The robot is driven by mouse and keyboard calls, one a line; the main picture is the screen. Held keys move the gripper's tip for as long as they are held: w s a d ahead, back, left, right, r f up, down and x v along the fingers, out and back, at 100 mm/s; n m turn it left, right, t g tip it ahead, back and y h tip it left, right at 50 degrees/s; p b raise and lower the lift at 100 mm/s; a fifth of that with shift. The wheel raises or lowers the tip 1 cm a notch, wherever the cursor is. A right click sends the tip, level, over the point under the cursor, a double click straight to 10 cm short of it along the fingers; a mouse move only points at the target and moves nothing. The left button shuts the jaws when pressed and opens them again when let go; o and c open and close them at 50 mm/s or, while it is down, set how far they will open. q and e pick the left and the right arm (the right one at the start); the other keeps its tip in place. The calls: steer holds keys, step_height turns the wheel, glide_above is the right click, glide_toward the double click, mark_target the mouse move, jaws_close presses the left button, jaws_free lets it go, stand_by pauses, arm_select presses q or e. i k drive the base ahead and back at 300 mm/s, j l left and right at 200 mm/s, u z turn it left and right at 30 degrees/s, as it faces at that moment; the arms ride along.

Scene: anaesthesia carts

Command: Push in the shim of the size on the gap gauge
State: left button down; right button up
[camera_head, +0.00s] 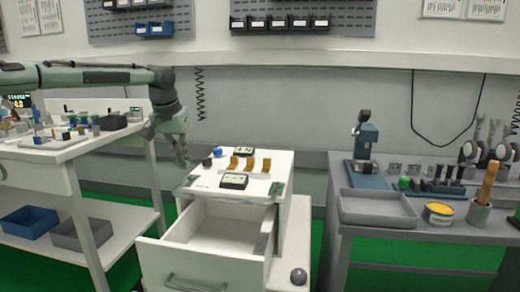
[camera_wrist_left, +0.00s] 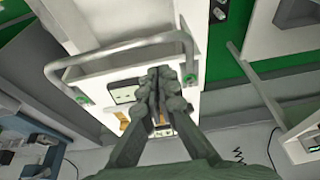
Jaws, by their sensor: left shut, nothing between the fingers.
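Three orange-brown shims (camera_head: 250,163) stand in a row on the white cart top (camera_head: 205,180). A dark box with a pale display (camera_head: 233,181) lies in front of them and a similar dark box (camera_head: 243,151) behind; their readings are too small to tell, and I cannot tell which is the gap gauge. My left gripper (camera_head: 182,160) is above the cart top's left edge, apart from the shims. In the left wrist view its fingers (camera_wrist_left: 158,76) are shut and empty, partly hiding a display box (camera_wrist_left: 123,95) and an orange shim (camera_wrist_left: 124,117). My right gripper is not in view.
The cart's drawer (camera_head: 215,232) stands open and looks empty. A blue knob (camera_head: 217,152) and a black knob (camera_head: 207,162) sit at the cart top's back left. A cluttered white table (camera_head: 60,150) stands left, a grey bench with a tray (camera_head: 378,207) right.

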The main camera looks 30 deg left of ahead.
mark_target(250, 161)
steer(key=i, duration=1.15)
